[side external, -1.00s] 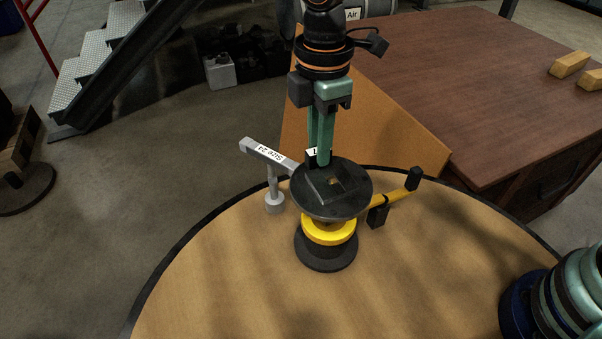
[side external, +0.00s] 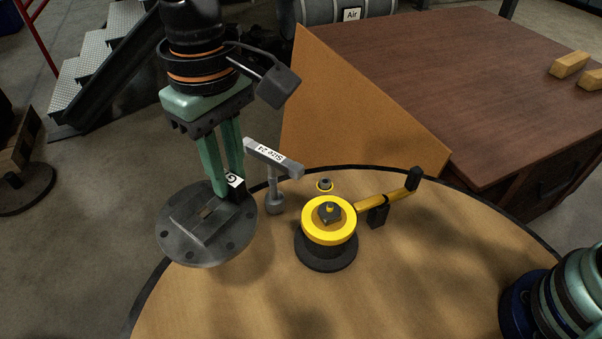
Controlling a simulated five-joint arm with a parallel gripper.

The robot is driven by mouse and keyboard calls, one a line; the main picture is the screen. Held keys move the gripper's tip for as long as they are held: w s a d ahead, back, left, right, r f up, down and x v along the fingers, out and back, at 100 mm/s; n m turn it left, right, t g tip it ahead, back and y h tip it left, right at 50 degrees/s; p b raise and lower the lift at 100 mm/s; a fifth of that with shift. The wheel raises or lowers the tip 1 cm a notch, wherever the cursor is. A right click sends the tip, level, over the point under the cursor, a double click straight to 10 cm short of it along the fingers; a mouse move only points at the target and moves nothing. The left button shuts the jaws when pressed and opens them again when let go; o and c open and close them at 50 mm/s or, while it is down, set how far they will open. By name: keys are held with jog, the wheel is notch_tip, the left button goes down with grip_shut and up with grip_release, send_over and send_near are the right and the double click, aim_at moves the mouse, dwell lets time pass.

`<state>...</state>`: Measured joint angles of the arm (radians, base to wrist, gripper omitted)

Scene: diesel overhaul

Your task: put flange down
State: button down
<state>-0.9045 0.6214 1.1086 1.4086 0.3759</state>
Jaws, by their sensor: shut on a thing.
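The flange (side external: 190,240) is a dark grey round disc with bolt holes around its rim and a raised square block with a small hole in the middle. My gripper (side external: 229,190) is shut on the flange at its far right side, where a small white label shows. The flange hangs at the left edge of the round table (side external: 430,270), tilted a little toward the camera. Its underside is hidden, and it looks to be above the table top, clear of the yellow and black fixture (side external: 329,228).
A grey T-handled wrench marked Size 24 (side external: 274,160) stands just right of my gripper. A yellow lever with a black end (side external: 388,199) sticks out beside the fixture. The table's front middle is clear.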

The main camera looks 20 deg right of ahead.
jog(key=shift+s+a+r+m, duration=0.25)
jog(key=shift+s+a+m, duration=0.15)
jog(key=shift+a+m, duration=0.25)
jog(key=shift+a+f, duration=0.1)
jog(key=shift+f, duration=0.05)
notch_tip(320, 180, down, 20)
jog(key=shift+r, duration=0.15)
jog(key=c, duration=0.8)
grip_release()
jog(key=shift+s, duration=0.1)
jog(key=shift+o, duration=0.2)
